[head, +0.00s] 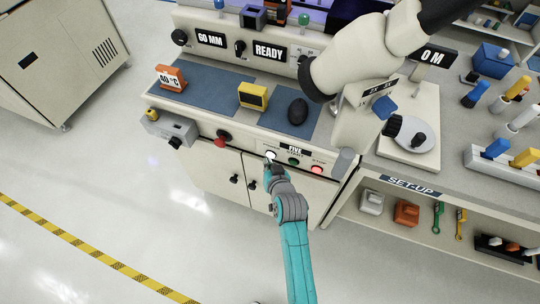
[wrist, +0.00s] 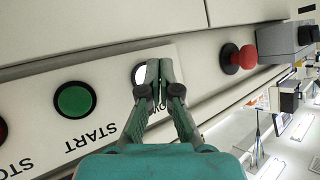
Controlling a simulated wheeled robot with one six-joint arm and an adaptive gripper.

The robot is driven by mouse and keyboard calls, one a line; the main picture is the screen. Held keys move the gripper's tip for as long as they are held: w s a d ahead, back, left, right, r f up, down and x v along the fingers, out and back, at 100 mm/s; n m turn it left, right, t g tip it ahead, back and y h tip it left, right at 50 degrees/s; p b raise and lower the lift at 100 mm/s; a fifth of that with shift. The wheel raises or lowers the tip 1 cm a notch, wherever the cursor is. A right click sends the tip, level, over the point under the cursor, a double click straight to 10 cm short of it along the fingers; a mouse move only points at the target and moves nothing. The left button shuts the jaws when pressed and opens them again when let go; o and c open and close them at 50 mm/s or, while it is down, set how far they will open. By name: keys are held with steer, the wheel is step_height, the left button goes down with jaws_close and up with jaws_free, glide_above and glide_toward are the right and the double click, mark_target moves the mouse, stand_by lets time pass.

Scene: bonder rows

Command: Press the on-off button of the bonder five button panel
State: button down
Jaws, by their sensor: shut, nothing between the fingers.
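The bonder's button panel (head: 305,158) is on the front of the bench, under a sign reading FIVE. It carries a white button (head: 270,155), a green button (head: 293,161) and a red button (head: 317,169) in a row. In the wrist view the white button (wrist: 139,73) is partly hidden behind my fingers, and its label is mostly covered. The green button (wrist: 75,101) is labelled START. My gripper (wrist: 160,66) is shut and empty, its fingertips over the right part of the white button. I cannot tell whether they touch it. My gripper (head: 269,167) shows just below the white button in the head view.
A red mushroom knob (head: 223,136) sits left of the panel and also shows in the wrist view (wrist: 238,58). Cabinet doors with black knobs (head: 234,179) lie below. A microscope (head: 365,70) stands above on the bench. The floor in front is clear.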

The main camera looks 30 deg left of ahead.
steer(key=shift+s+d, duration=0.1)
steer(key=shift+s, duration=0.3)
steer(key=s, duration=0.2)
steer(key=s+d, duration=0.1)
steer(key=s, duration=0.2)
steer(key=shift+d, duration=0.1)
stand_by(0.3)
stand_by(0.7)
